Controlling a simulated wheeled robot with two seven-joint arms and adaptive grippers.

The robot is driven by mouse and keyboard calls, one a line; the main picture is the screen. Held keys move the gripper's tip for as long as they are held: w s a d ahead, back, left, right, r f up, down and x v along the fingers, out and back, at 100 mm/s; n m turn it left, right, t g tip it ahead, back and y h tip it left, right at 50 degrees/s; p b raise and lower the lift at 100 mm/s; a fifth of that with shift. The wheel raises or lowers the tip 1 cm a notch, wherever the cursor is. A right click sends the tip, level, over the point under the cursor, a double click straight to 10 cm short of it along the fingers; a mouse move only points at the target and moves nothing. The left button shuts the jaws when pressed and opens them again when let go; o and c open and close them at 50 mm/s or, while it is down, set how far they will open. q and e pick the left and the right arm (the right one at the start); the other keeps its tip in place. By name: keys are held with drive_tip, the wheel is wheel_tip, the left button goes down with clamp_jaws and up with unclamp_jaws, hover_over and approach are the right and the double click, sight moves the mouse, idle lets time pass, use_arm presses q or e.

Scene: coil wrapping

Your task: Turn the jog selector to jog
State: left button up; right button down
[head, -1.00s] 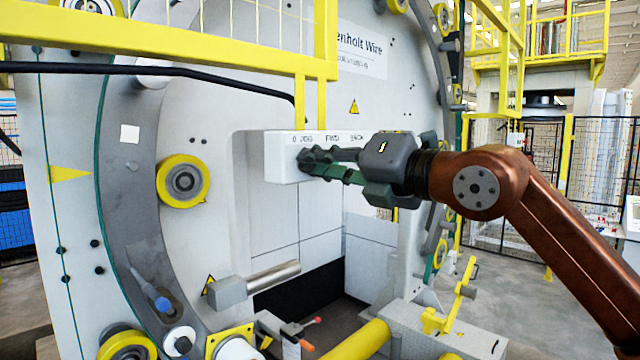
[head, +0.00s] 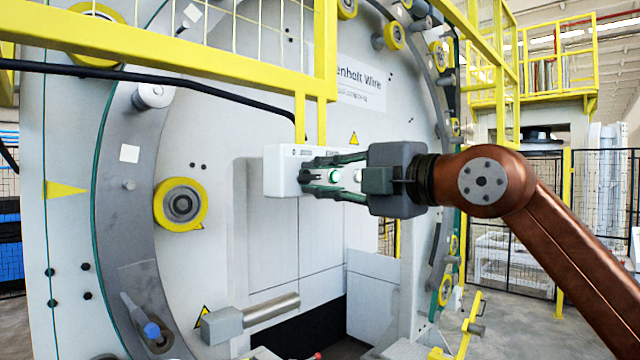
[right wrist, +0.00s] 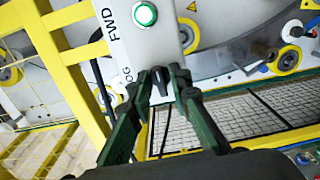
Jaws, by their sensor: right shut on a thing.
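The white control box (head: 283,172) hangs at the centre of the head view, and its labels are partly covered. In the right wrist view the jog selector (right wrist: 160,80) is a small black knob below the JOG label on the same box (right wrist: 165,20). My right gripper (head: 308,174) reaches in from the right, its dark green fingers shut around the knob, one on each side. The fingertips also show in the right wrist view (right wrist: 160,88). My left gripper is out of view.
A lit green button (right wrist: 145,15) labelled FWD sits beside the selector. A yellow railing (head: 318,60) and a black cable (head: 200,80) run above the box. The large grey ring (head: 125,220) with yellow rollers (head: 181,204) stands to the left.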

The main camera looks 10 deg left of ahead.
drive_tip(key=shift+m, duration=0.3)
drive_tip(key=c, duration=2.1)
unclamp_jaws()
drive_tip(key=v, duration=1.2)
